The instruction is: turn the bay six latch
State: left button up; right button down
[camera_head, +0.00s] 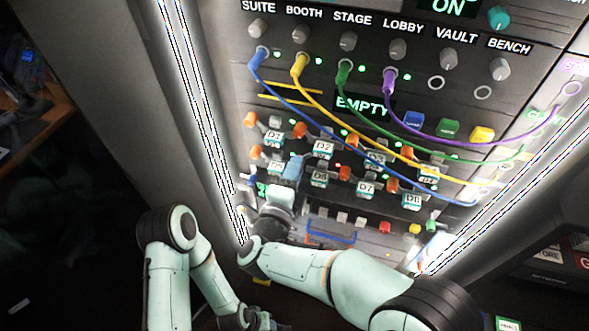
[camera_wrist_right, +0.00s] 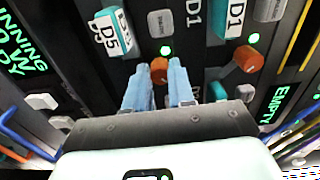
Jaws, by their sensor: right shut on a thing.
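The panel has two rows of bays with white labels. The D6 bay label (camera_head: 320,178) shows in the head view, just right of my right gripper (camera_head: 291,170). In the right wrist view, the orange bay six latch (camera_wrist_right: 158,70) sits between the two light-blue fingers of my right gripper (camera_wrist_right: 158,88). The fingers are shut on it, beside the D5 bay (camera_wrist_right: 108,33). In the head view my gripper hides this latch.
An orange latch (camera_wrist_right: 245,58) of the upper row is close to my right gripper. Blue, yellow, green and purple cables (camera_head: 430,140) hang across the panel's right half. A blue handle (camera_head: 330,233) is below the bays. Bright light strips (camera_head: 205,120) flank the panel.

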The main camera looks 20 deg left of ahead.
jog(key=c, duration=1)
grip_release()
jog(key=shift+o, duration=0.2)
jog(key=shift+s, duration=0.1)
jog(key=s, duration=1.3)
jog(key=shift+s+a, duration=0.15)
jog(key=shift+a, duration=0.1)
